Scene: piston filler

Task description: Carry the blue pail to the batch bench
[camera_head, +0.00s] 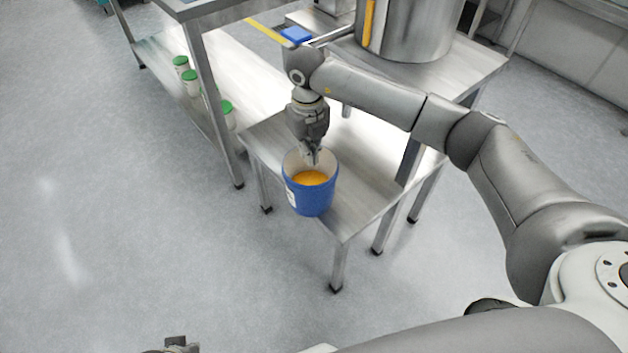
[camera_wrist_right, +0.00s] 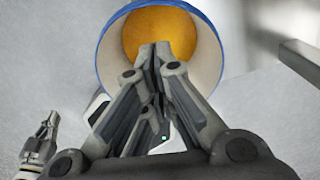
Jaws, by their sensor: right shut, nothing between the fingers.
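The blue pail (camera_head: 311,197) stands upright on a low steel stand and holds an orange content. Its rim and the orange inside also show in the right wrist view (camera_wrist_right: 160,35). My right gripper (camera_head: 312,158) points down at the pail's mouth, its fingertips over the opening near the far rim. Its fingers (camera_wrist_right: 153,52) are closed together with nothing between them. I cannot tell whether they touch the rim. Part of my left gripper (camera_head: 178,346) shows at the bottom edge of the head view; its fingers are not clear. I cannot tell which table is the batch bench.
The low steel stand (camera_head: 345,222) has bare room right of the pail. A large steel vessel (camera_head: 410,30) stands on a higher table behind. Several green-lidded jars (camera_head: 190,80) sit on a lower shelf to the left. The floor (camera_head: 110,210) at left is clear.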

